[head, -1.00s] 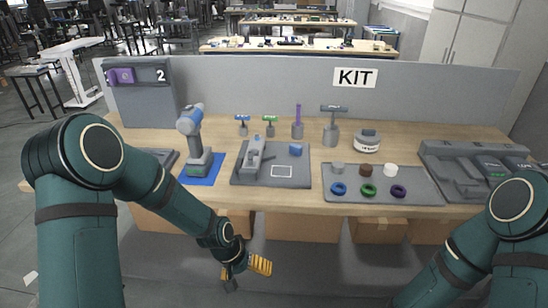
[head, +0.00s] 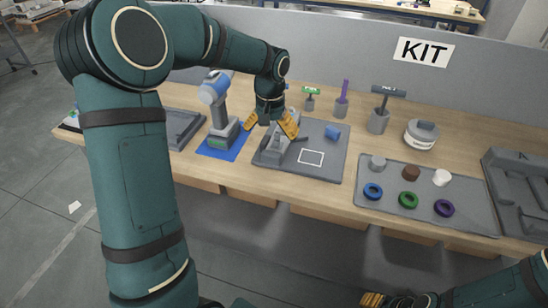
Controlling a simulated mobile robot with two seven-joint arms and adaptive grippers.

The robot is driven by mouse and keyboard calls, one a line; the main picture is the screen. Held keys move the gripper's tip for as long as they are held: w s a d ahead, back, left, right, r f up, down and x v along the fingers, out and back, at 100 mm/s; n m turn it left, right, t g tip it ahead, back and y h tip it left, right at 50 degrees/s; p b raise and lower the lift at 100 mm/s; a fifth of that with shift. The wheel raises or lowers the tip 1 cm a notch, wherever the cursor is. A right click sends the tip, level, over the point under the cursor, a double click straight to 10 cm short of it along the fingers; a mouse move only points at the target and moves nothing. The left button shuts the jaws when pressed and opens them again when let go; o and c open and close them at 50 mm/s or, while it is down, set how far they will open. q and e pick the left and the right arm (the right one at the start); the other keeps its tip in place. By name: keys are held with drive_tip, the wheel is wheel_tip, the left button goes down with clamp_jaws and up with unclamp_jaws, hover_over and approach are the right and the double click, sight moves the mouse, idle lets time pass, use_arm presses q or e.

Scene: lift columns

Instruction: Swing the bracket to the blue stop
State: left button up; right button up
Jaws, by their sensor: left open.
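A grey bracket (head: 276,148) sits at the left of a dark grey board (head: 318,172) on the table.
A blue and grey drill (head: 216,100) stands on a blue mat left of the board. A tray (head: 472,215) with rings and round caps lies to the right. Several tools (head: 380,110) stand behind the board. A white outlined rectangle (head: 311,157) on the board is bare.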

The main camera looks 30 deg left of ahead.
sight(272, 153)
use_arm(q)
wheel_tip(272, 153, down, 10)
drive_tip(key=shift+w+f+b, duration=0.1)
drive_tip(key=shift+b, duration=0.9)
drive_tip(key=c, duration=1.3)
